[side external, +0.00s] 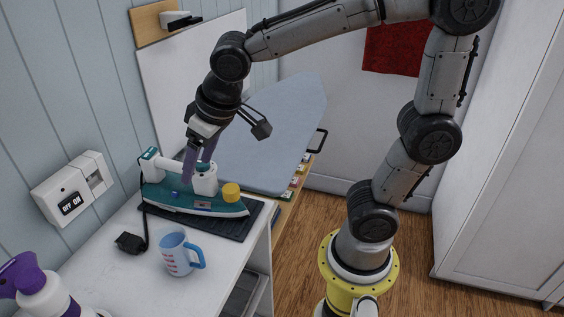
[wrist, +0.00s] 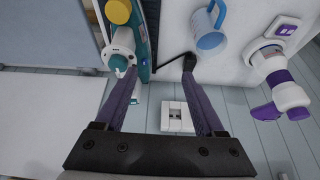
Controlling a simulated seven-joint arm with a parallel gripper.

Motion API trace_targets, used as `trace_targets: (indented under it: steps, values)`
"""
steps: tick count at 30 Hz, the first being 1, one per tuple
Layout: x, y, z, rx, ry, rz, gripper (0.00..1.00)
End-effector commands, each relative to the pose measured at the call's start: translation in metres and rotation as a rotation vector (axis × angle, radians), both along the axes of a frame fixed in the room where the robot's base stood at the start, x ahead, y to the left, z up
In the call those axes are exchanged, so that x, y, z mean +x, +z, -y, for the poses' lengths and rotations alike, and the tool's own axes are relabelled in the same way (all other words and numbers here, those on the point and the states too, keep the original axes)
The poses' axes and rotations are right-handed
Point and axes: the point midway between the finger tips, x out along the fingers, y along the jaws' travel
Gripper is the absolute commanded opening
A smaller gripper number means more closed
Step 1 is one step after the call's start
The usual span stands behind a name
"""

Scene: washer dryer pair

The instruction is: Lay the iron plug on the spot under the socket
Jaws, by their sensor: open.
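The black iron plug (side external: 130,242) lies on the white counter left of the blue cup, and it shows in the wrist view (wrist: 188,61) with its cord. The cord runs up to the teal and white iron (side external: 195,198), which rests on a dark mat (side external: 248,223). The white wall socket box (side external: 73,190) with an OFF/ON label is on the wall at left; a white wall box (wrist: 176,117) shows between my fingers in the wrist view. My gripper (side external: 198,172) is open and empty, above or behind the iron, away from the plug. No marked spot is clearly visible.
A blue measuring cup (side external: 174,254) stands close to the plug. A purple and white spray bottle (side external: 35,285) is at the front left. An ironing board (side external: 270,135) stands beyond the counter. The counter (side external: 215,275) is clear right of the cup.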

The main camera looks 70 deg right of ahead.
Motion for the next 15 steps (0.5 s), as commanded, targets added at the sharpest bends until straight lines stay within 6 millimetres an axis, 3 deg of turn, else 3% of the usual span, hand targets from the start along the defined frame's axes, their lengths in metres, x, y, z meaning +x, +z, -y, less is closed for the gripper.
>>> trace_targets:
  steps: [1, 3, 6, 10, 15]
  values:
    - [-0.025, 0.008, 0.017, 0.004, -0.011, 0.017, 0.71]
    - [-0.058, 0.012, 0.032, 0.003, -0.008, 0.029, 0.71]
    - [-0.099, 0.010, 0.046, 0.001, -0.004, 0.044, 0.71]
    - [-0.135, 0.003, 0.054, -0.001, 0.005, 0.060, 0.71]
    - [-0.153, -0.004, 0.056, -0.004, 0.013, 0.066, 0.71]
